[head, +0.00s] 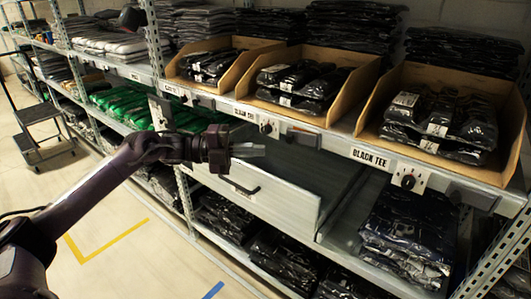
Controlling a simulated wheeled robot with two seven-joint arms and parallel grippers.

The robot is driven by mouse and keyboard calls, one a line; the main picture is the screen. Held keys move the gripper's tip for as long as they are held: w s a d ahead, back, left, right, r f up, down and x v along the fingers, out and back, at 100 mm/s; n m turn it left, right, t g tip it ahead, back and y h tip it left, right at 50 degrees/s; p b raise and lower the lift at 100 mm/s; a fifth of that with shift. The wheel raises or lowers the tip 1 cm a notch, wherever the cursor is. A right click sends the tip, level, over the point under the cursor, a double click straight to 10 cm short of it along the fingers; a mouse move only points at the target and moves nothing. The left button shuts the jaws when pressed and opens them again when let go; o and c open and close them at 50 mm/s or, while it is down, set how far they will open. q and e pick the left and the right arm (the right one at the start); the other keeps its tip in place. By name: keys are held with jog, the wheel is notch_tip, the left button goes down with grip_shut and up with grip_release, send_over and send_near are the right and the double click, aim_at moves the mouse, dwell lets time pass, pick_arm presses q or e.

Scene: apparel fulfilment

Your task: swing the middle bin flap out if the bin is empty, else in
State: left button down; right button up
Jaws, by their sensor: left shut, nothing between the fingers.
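The middle bin (350,94) is an open-topped cardboard tray on the upper shelf. It holds several black garments in clear wrapping (300,84), so it is not empty. My right gripper is not in view.
Filled cardboard bins stand at left (222,62) and right (460,108). Below is a grey drawer (270,207) with a dark handle, under my gripper. Dark packs (410,228) lie at the lower right. A step trolley (40,130) stands far left; the floor in front is clear.

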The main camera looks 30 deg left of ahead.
pick_arm(q)
jog(key=v, duration=0.6)
jog(key=shift+w+r+b, duration=0.15)
jog(key=shift+w+b, duration=0.05)
jog(key=shift+b, duration=0.15)
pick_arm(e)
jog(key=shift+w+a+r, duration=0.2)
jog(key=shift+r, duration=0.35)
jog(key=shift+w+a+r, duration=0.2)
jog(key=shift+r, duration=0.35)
